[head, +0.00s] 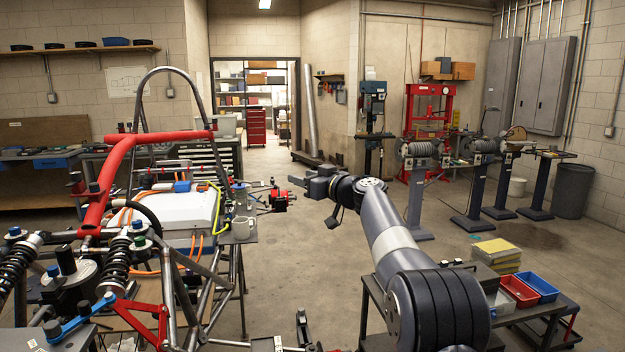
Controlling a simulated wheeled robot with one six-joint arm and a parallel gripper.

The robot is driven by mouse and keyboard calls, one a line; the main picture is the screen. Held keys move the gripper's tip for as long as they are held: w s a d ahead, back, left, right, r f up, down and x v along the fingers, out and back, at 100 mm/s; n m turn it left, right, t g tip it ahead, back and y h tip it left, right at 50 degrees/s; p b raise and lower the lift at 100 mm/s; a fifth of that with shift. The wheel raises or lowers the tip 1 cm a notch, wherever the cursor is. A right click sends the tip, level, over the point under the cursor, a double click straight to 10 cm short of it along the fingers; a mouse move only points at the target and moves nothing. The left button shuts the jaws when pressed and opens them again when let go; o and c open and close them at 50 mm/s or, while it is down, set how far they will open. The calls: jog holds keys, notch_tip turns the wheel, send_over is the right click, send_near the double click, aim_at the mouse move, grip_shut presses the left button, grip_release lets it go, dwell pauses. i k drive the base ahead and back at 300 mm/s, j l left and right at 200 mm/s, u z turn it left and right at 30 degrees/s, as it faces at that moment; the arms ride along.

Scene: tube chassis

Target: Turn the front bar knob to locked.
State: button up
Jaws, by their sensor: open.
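The tube chassis (158,133) stands at the left, with a thick red tube (97,200) and bare metal tubes. I cannot tell for sure which part is the front bar knob, or whether it is locked. A blue lever (72,322) with round ends lies at the chassis's lower left, beside a red bracket (150,312). Small dark and blue round caps also show around there. My gripper (296,182) is at the right of the chassis, pointing left in the air. It is open and holds nothing that I can see. It is well apart from the blue lever.
A small red and black part (280,199) shows just below and left of my gripper. A cart with red (518,291) and blue (539,287) bins stands right. The central floor is clear.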

aim_at(76, 177)
jog(key=i+u, duration=0.45)
jog(key=i+l+u, duration=0.15)
jog(key=u, duration=0.3)
jog(key=i+l+u, duration=0.3)
jog(key=u, duration=0.15)
